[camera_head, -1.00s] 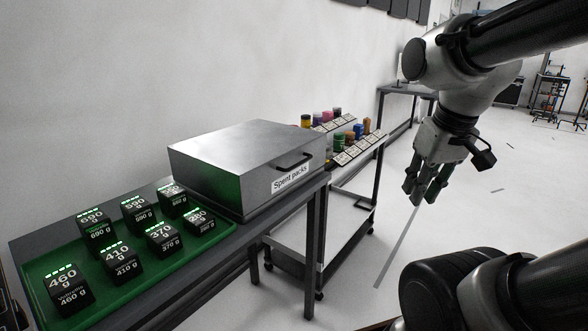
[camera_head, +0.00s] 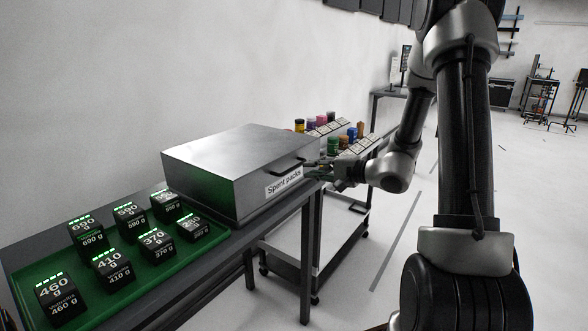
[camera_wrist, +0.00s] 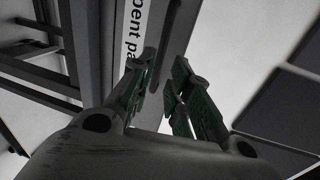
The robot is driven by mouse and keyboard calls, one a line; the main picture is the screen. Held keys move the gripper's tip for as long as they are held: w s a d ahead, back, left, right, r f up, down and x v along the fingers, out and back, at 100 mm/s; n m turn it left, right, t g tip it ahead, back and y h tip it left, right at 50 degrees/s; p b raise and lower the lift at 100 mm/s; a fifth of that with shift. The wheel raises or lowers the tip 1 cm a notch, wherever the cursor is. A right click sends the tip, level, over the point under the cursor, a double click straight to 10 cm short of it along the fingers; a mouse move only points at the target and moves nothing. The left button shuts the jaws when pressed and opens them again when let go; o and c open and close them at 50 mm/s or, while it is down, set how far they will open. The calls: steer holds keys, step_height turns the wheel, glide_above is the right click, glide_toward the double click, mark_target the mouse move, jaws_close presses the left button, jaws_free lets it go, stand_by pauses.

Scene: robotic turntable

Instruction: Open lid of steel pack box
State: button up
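The steel pack box (camera_head: 228,152) is a closed grey box on the dark table, with a "Spent packs" label (camera_head: 284,182) on its front. A dark handle (camera_head: 289,166) sits at the lid's front edge. My gripper (camera_head: 312,169) is at the handle's right end, level with the box front; contact with the handle cannot be told. In the wrist view my gripper (camera_wrist: 165,58) has its two green-padded fingers apart, with a gap between them. The label (camera_wrist: 137,22) shows just beyond the left finger. A dark bar runs between the fingers; I cannot tell if it is the handle.
A green tray (camera_head: 200,252) with several black weight-marked packs (camera_head: 110,265) lies left of the box. A wheeled cart (camera_head: 315,245) with several coloured containers (camera_head: 333,143) stands behind, to the right. Open floor (camera_head: 390,235) lies to the right.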

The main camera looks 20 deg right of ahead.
mark_target(296, 167)
steer(key=shift+n, duration=0.4)
steer(key=x, duration=0.7)
steer(key=shift+w+a, duration=0.25)
steer(key=shift+a, duration=0.1)
jaws_close()
